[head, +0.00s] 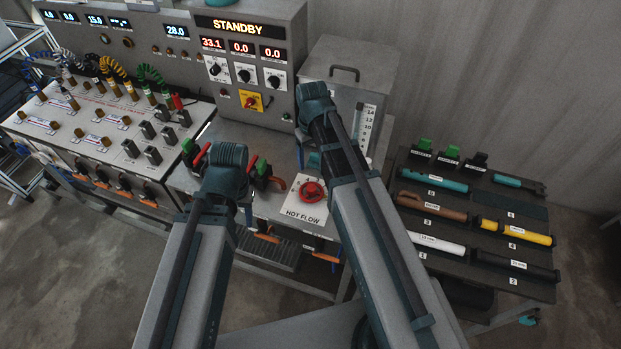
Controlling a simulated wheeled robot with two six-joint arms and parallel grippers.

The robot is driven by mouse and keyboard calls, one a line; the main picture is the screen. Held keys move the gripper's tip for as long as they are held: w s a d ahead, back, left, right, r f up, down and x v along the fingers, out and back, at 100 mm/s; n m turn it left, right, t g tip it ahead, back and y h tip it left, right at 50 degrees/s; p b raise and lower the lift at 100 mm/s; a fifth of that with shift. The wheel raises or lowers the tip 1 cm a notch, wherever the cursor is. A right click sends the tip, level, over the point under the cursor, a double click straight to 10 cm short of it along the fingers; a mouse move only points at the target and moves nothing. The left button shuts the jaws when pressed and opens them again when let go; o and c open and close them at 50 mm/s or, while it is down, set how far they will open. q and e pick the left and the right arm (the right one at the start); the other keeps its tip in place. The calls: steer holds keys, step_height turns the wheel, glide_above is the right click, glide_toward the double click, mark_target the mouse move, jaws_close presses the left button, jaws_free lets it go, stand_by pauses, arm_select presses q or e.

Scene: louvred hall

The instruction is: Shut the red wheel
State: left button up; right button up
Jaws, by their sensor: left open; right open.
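The red wheel (312,192) sits on a white plate marked HOT FLOW, on the grey bench top between my two arms. My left gripper (243,188) is to the left of the wheel, open and mostly hidden behind its own wrist. My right gripper (314,159) is open, above and behind the wheel in the picture, largely covered by its forearm. Neither gripper visibly holds the wheel. Exact gaps between the fingertips and the wheel cannot be told.
A grey control panel (285,90) reads STANDBY behind the bench. A lidded metal tank (375,60) stands beside it. Red and green fittings (262,168) flank my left wrist. A plug board (70,125) is at left; a dark table (480,215) with labelled tools is at right.

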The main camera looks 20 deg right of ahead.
mark_target(311, 188)
step_height(311, 188, down, 14)
steer(key=b, duration=1.4)
jaws_close()
